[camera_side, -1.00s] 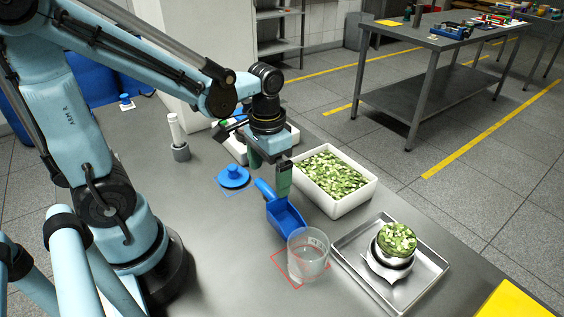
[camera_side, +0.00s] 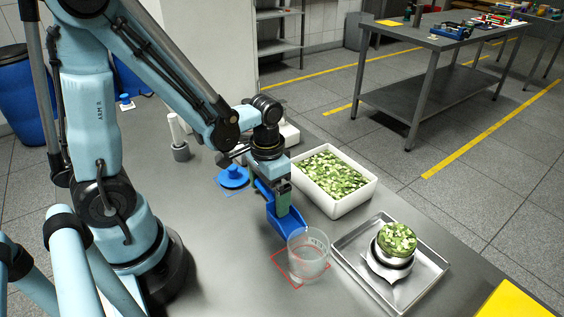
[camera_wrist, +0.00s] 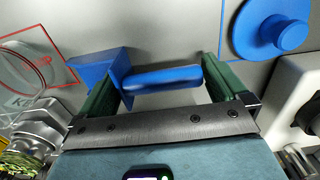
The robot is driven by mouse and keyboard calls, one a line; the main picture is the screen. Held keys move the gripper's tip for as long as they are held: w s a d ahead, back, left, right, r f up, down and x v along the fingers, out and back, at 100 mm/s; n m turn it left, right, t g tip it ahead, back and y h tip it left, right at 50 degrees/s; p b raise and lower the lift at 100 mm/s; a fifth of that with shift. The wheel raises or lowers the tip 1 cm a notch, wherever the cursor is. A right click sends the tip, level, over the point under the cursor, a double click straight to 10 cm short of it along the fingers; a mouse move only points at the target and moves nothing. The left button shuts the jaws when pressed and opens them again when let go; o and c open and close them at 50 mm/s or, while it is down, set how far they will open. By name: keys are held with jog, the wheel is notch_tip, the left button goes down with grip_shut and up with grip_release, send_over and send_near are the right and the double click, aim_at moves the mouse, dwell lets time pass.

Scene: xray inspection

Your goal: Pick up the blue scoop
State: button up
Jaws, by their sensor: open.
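The blue scoop (camera_side: 289,222) lies on the steel table, its bowl toward the clear beaker and its handle back under my gripper. My gripper (camera_side: 274,203) is low over the scoop in the side view and hides part of it. In the wrist view the gripper (camera_wrist: 165,98) is open, with its two green fingers spread apart. The scoop's handle (camera_wrist: 160,78) shows between and just beyond the fingertips, and its bowl (camera_wrist: 98,70) is by the left finger. I cannot tell whether a finger touches it.
A clear beaker (camera_side: 308,258) stands in a red outlined square close to the scoop. A white bin (camera_side: 345,205) of green pieces is to the right. A metal tray (camera_side: 345,244) holds a filled cup (camera_side: 397,240). A blue knobbed lid (camera_side: 232,177) lies behind left.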

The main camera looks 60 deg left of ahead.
jog(key=c, duration=1)
jog(key=shift+r, duration=0.15)
jog(key=shift+r, duration=4.85)
